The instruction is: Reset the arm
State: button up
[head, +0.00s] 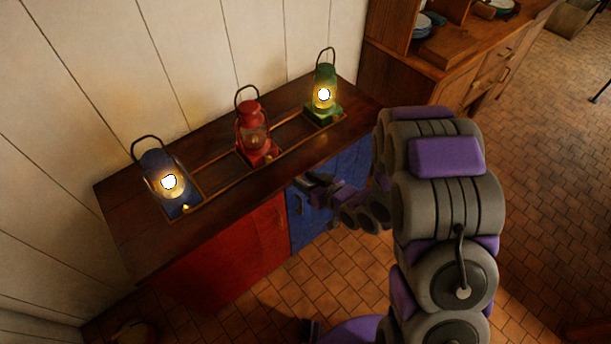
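My arm, grey with purple panels, rises at the right of the head view and reaches left. My gripper (316,187) is small in the picture, in front of the blue cabinet door (308,217), below the counter's front edge. Whether its fingers are apart or together I cannot tell, and nothing is clearly seen in it. On the dark wooden counter (225,210) stand a lit blue lantern (155,165), an unlit red lantern (252,127) and a lit green lantern (325,82).
A red cabinet door (235,255) is left of the blue one. A wooden cupboard (440,65) with plates (422,27) stands behind at the right. A panelled wall (180,60) backs the counter. The tiled floor (555,150) is open at the right.

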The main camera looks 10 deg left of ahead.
jog(key=s+d+r+m+g+h, duration=0.15)
jog(key=d+r+h, duration=0.4)
jog(key=d, duration=0.65)
jog(key=s+d+r+m+g+h, duration=0.1)
jog(key=s+d+r+m+h, duration=0.35)
jog(key=d, duration=0.65)
jog(key=s+r+m+g, duration=0.1)
jog(key=s+r+g, duration=0.2)
jog(key=s, duration=1)
jog(key=s+r+m+g, duration=0.1)
jog(key=s+r+g, duration=0.3)
jog(key=s, duration=0.9)
notch_tip(320, 180, up, 4)
jog(key=shift+s+d+f+h, duration=0.1)
jog(key=shift+s+d+h, duration=0.05)
jog(key=shift+s+h, duration=0.25)
jog(key=shift+w+g, duration=0.2)
jog(key=shift+g, duration=0.05)
jog(key=shift+c, duration=0.2)
